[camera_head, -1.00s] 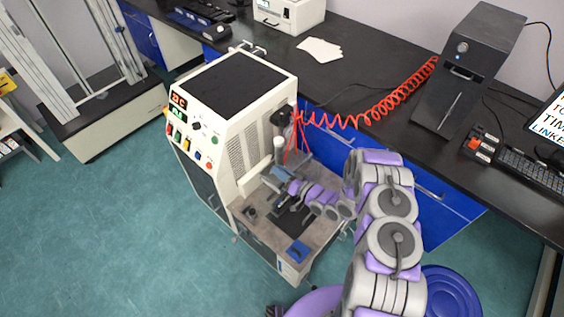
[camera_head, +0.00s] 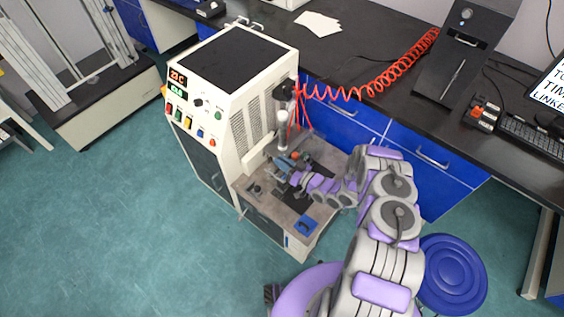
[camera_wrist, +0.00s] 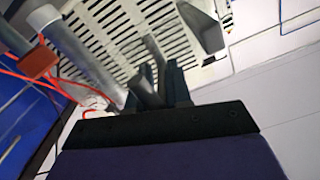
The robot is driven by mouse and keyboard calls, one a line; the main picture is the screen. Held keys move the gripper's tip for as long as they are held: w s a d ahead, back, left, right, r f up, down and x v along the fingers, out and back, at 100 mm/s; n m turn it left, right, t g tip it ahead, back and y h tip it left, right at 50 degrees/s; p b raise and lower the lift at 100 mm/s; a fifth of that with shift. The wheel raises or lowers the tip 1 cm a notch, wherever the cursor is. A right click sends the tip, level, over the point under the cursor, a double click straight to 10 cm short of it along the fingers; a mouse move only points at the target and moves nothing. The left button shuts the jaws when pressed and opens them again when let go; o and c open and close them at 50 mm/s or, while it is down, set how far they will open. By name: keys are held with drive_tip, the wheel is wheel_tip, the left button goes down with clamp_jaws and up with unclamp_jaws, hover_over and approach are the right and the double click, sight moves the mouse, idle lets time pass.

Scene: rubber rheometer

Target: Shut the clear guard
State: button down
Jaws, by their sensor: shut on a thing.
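The rheometer (camera_head: 222,70) is a cream cabinet with a dark top and a low work deck (camera_head: 318,160) on its right side. My gripper (camera_head: 288,170) is over this deck, beside the upright grey column (camera_head: 282,130). In the wrist view my gripper (camera_wrist: 160,88) is shut on a grey bar (camera_wrist: 150,75) between its dark fingers. I cannot tell whether this bar belongs to the clear guard. The guard's transparent panel cannot be made out clearly in either view. The grey column also shows at the upper left of the wrist view (camera_wrist: 82,45).
A blue block (camera_head: 306,225) sits at the deck's front corner. A blue round stool (camera_head: 452,275) stands beside my arm.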

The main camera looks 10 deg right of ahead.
drive_tip(key=shift+s+a+f, duration=0.25)
drive_tip(key=shift+s+f, duration=0.2)
drive_tip(key=shift+f, duration=0.1)
drive_tip(key=c, duration=1.4)
unclamp_jaws()
drive_tip(key=shift+o, duration=1.2)
drive_tip(key=shift+w, duration=0.1)
drive_tip(key=shift+w+r, duration=0.1)
drive_tip(key=shift+r, duration=0.1)
drive_tip(key=p+v, duration=0.2)
drive_tip(key=v, duration=1.5)
drive_tip(key=shift+d+p, duration=0.25)
drive_tip(key=shift+p, duration=0.1)
